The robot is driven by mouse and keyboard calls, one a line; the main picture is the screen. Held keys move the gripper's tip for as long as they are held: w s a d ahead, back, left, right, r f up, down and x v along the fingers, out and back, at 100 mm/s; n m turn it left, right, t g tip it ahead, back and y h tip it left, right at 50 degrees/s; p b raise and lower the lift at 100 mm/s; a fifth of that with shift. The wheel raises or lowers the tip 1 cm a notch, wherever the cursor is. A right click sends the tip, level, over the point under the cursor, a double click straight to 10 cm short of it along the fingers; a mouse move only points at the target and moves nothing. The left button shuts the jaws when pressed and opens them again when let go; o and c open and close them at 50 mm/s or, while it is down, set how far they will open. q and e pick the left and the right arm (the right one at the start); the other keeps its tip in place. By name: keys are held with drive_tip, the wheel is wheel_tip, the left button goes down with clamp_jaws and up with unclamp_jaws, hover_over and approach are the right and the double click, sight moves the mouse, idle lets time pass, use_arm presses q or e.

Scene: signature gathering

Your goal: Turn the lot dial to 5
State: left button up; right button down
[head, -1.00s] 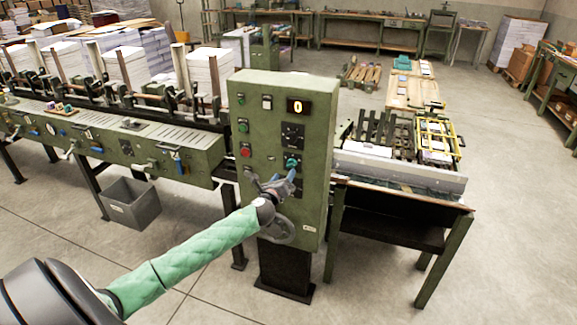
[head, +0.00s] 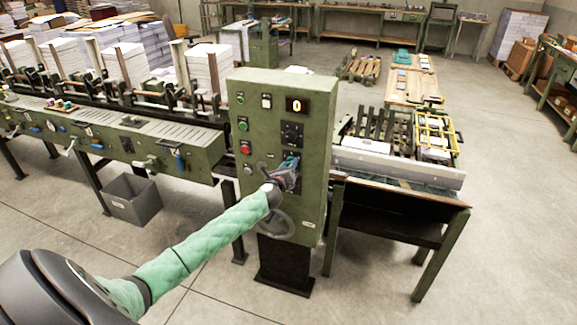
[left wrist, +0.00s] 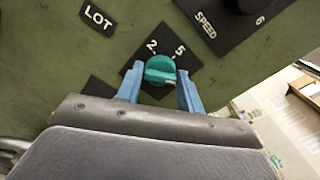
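The lot dial is a small teal knob (left wrist: 160,69) on a black plate marked 2 and 5, beside a LOT label (left wrist: 97,18) on the green control cabinet (head: 254,110). In the left wrist view the two blue fingers of my left gripper (left wrist: 160,78) stand on either side of the knob. They look open, with a small gap to it on each side. I cannot tell clearly which mark the knob points at. In the head view my left gripper (head: 289,167) covers most of the dial. My right gripper is not in view.
The cabinet's display (head: 297,106) reads 0. A black SPEED dial (head: 292,134) sits above the lot dial, and a red button (head: 246,147) is to the left. A handwheel (head: 276,223) is below my gripper. A table with a yellow frame (head: 436,137) stands to the right.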

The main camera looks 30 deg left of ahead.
use_arm(q)
drive_tip(key=c, duration=0.4)
drive_tip(key=shift+c, duration=0.2)
drive_tip(key=shift+f, duration=0.1)
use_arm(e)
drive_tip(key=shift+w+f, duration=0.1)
use_arm(q)
drive_tip(key=n+b, duration=0.4)
drive_tip(key=n, duration=0.4)
drive_tip(key=shift+f+n+b, duration=0.1)
drive_tip(key=shift+n+b, duration=0.2)
drive_tip(key=shift+n, duration=0.1)
drive_tip(key=shift+n+b, duration=0.5)
drive_tip(key=shift+n, duration=1)
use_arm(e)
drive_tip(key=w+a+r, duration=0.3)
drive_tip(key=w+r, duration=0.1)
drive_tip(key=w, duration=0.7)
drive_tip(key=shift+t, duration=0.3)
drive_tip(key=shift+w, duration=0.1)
